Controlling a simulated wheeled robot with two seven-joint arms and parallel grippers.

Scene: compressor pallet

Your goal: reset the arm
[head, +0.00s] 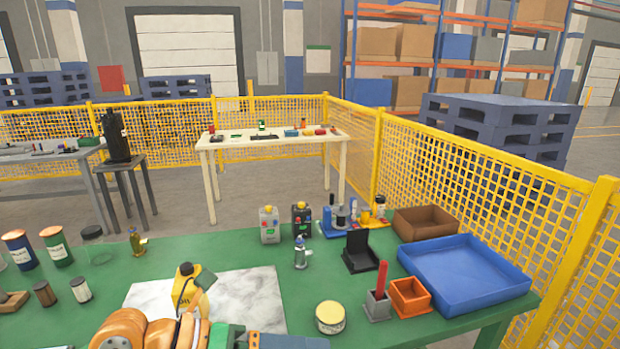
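No gripper fingers can be made out in the head view. Tan-orange rounded parts (125,328), with teal and blue-grey parts to their right, show along the bottom edge. They look like part of an arm of mine, but I cannot tell which arm. The mat lies on the green table (215,248).
The right side holds a blue tray (463,297), a brown box (425,238), an orange bin (410,311) and a black stand (360,260). A round tin (330,317) sits near the front. Several jars stand at left. Yellow mesh fencing (480,180) runs behind and right.

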